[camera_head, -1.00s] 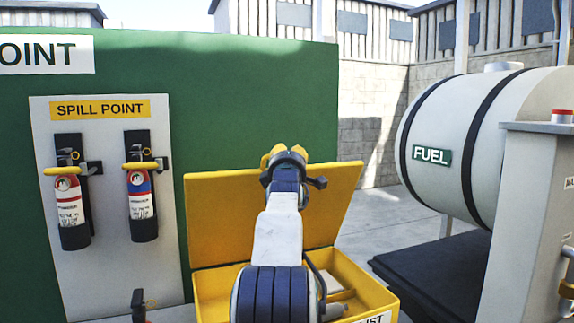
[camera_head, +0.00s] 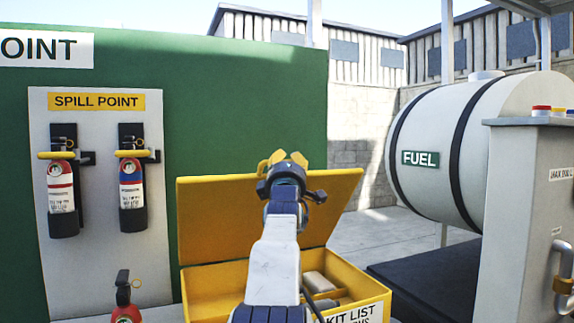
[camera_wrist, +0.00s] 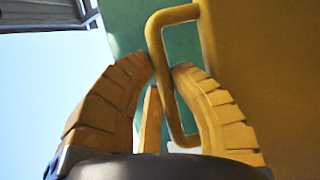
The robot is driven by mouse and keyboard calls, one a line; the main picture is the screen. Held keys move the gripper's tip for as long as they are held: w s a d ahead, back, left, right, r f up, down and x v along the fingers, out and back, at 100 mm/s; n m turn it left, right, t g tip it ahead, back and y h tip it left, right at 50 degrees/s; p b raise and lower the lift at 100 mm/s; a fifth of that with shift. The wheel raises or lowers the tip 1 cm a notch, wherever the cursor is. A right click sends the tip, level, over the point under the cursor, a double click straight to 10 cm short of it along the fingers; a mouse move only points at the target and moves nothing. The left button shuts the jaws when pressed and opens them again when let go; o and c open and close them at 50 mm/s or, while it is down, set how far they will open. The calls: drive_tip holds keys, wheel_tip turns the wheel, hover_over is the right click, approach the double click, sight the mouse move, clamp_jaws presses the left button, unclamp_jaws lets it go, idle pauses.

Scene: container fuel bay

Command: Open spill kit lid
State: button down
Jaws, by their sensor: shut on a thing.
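The yellow spill kit box (camera_head: 192,297) stands ahead of me with its lid (camera_head: 215,225) raised up at the back; the lid also fills the right of the wrist view (camera_wrist: 265,70). My gripper (camera_head: 277,159) is at the lid's top edge, with my arm in front of part of the lid and box. In the wrist view my gripper's ridged yellow fingers (camera_wrist: 162,68) are closed around one bar of the lid's yellow handle (camera_wrist: 155,38).
Pale items (camera_head: 318,283) lie inside the box. A panel with two extinguishers (camera_head: 62,195) hangs on the green wall (camera_head: 250,110) at left. A red extinguisher (camera_head: 127,305) stands low in front. A fuel tank (camera_head: 440,150) and grey cabinet (camera_head: 520,220) are at right.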

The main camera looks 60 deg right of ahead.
drive_tip(key=shift+f, duration=0.1)
drive_tip(key=c, duration=1.4)
unclamp_jaws()
drive_tip(key=shift+o, duration=0.2)
drive_tip(key=v, duration=1.2)
